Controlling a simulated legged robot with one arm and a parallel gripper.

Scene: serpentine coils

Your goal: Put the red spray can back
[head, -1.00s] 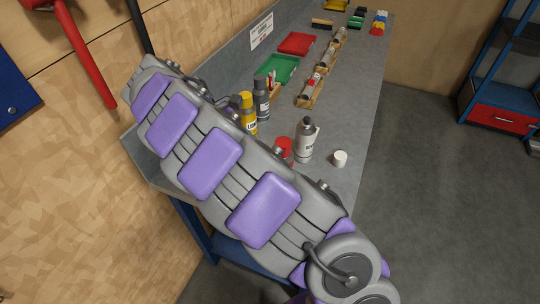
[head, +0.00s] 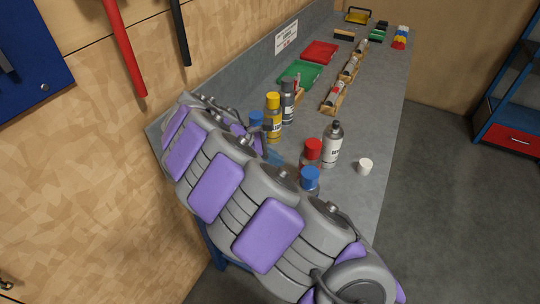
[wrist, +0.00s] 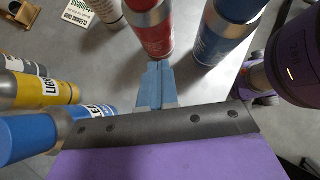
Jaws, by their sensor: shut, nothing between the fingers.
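The red spray can (head: 312,158) stands upright on the grey bench, between a white bottle (head: 332,146) and a blue-capped can (head: 310,181). My gripper (wrist: 155,66) has blue fingers, shut together and empty, pointing at the red can. The tips look very close to it; I cannot tell whether they touch. In the head view my gripper (head: 275,157) shows partly, left of the red can.
A yellow can (head: 273,122), a dark grey can (head: 288,103) and another blue-capped can (head: 256,119) stand behind my gripper. A white cap (head: 365,166) lies near the bench's right edge. Green (head: 300,74) and red trays (head: 319,52) are farther back.

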